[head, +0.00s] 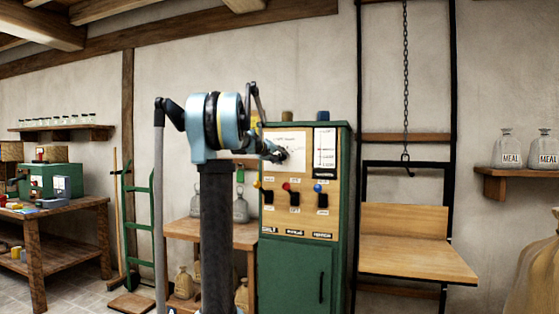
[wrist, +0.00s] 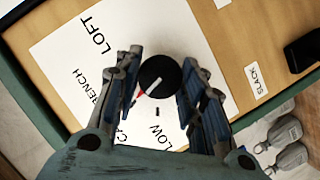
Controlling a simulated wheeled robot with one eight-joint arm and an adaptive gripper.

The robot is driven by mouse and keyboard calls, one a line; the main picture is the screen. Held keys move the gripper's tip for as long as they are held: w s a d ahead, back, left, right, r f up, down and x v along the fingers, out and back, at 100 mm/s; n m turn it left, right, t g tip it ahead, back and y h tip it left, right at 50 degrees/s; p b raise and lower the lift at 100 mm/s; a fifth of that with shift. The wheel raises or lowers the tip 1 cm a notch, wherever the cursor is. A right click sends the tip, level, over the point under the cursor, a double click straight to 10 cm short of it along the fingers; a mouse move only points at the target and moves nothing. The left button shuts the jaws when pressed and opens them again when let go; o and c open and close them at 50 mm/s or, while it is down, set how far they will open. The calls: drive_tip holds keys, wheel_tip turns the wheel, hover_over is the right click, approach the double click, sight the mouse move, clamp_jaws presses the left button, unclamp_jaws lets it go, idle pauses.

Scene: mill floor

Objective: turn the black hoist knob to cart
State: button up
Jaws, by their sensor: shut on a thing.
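My gripper (wrist: 160,88) is shut on the knob, one finger on each side. In the head view my gripper (head: 279,155) is against the upper panel of the green cabinet (head: 296,270), and the knob is hard to make out there.
Below the dial are several switches, with red (head: 286,186) and blue (head: 318,188) knobs. A chain with a hook (head: 406,160) hangs over a wooden platform (head: 415,260) at right. Left are a wooden stand (head: 190,229) and a green hand cart (head: 138,215).

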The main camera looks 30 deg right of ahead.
drive_tip(key=shift+w+a+f, duration=0.1)
drive_tip(key=shift+w+a, duration=0.1)
idle(0.3)
drive_tip(key=o, duration=1)
drive_tip(key=shift+w, duration=0.1)
drive_tip(key=shift+o, duration=0.2)
drive_tip(key=v, duration=1.2)
drive_tip(key=shift+f, duration=0.1)
